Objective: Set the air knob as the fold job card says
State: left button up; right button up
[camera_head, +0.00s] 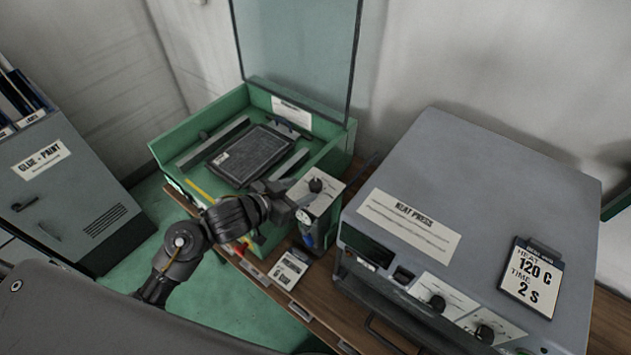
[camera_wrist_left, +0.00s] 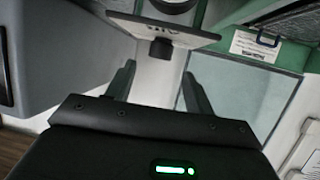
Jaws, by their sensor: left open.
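The air knob (camera_head: 316,185) is a small black knob on a pale dial plate (camera_head: 322,200) at the right front of the green tray machine. My left gripper (camera_head: 290,197) is beside it, on its left. In the left wrist view a dark knob (camera_wrist_left: 160,49) on a pale plate (camera_wrist_left: 120,24) lies just ahead of my open left fingers (camera_wrist_left: 158,72), roughly centred between them, with nothing gripped. A white card (camera_head: 287,272) lies in front of the machine, with large print like "6 CU", too small to read surely. The knob's setting is unclear. My right gripper is out of view.
A gauge and blue part (camera_head: 306,226) sit below the dial plate. The grey heat press (camera_head: 470,210) stands close on the right, with its card (camera_head: 531,278) reading 120 C, 2 S. A raised clear panel (camera_head: 297,50) stands behind. A grey glue-paint cabinet (camera_head: 70,190) is left.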

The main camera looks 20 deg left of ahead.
aim_at(315, 184)
pick_arm(q)
jog(key=x, duration=0.5)
jog(key=shift+w+d+p, duration=0.2)
jog(key=shift+w+p, duration=0.1)
jog(key=shift+p, duration=0.05)
jog(key=shift+w+d+f, duration=0.25)
jog(key=shift+w+f, duration=0.1)
jog(key=shift+w, duration=0.15)
jog(key=c, duration=1)
jog(key=shift+o, duration=0.2)
